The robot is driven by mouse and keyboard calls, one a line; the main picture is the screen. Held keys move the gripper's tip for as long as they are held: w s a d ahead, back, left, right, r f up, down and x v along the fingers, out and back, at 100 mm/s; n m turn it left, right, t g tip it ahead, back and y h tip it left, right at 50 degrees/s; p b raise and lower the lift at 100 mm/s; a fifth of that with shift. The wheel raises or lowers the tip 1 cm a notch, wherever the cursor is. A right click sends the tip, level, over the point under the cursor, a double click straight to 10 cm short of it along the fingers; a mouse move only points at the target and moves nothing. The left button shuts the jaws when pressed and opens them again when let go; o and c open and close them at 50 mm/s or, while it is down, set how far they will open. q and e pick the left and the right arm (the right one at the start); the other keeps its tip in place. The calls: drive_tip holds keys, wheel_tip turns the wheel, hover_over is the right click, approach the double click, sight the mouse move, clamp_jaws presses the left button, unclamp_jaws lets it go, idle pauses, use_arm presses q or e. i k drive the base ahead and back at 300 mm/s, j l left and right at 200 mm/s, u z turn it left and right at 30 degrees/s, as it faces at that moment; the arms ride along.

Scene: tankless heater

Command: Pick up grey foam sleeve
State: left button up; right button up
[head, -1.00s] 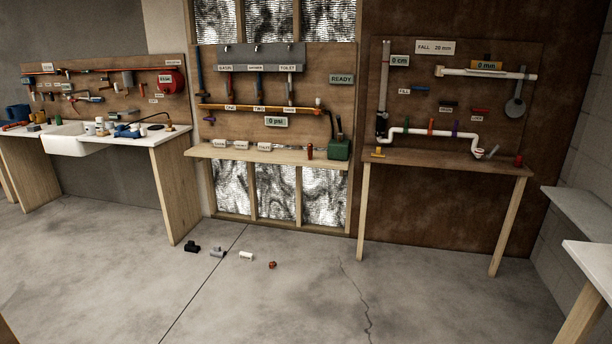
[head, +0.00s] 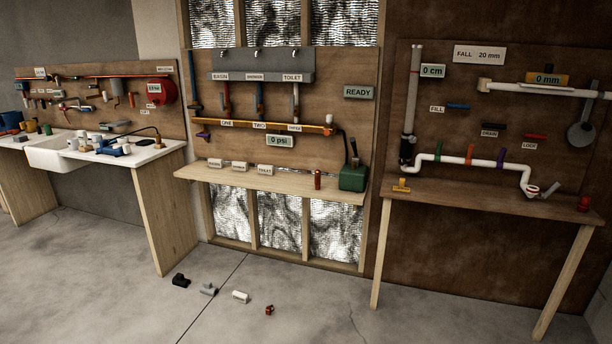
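I cannot tell for sure which piece is the grey foam sleeve. A small grey piece (head: 208,289) lies on the concrete floor between a black piece (head: 181,280) and a white cylinder (head: 241,296). A short grey piece (head: 550,190) also sits on the right-hand bench, beside the white pipe's end. Both are too small to make out their material. Neither of my grippers shows in the head view.
A small copper-red piece (head: 269,310) lies right of the white cylinder. A sink bench (head: 160,153) stands left, a wooden shelf (head: 225,178) in the middle and a narrow brown bench (head: 450,202) right. The floor in front is mostly clear.

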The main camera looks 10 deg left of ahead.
sight(207, 288)
drive_tip(key=i+j+u, duration=0.3)
drive_tip(key=i+u, duration=0.15)
drive_tip(key=i, duration=0.25)
drive_tip(key=i+u, duration=0.45)
drive_tip(key=i, duration=0.3)
drive_tip(key=i+l+u, duration=0.2)
drive_tip(key=i+u, duration=0.2)
drive_tip(key=i, duration=0.35)
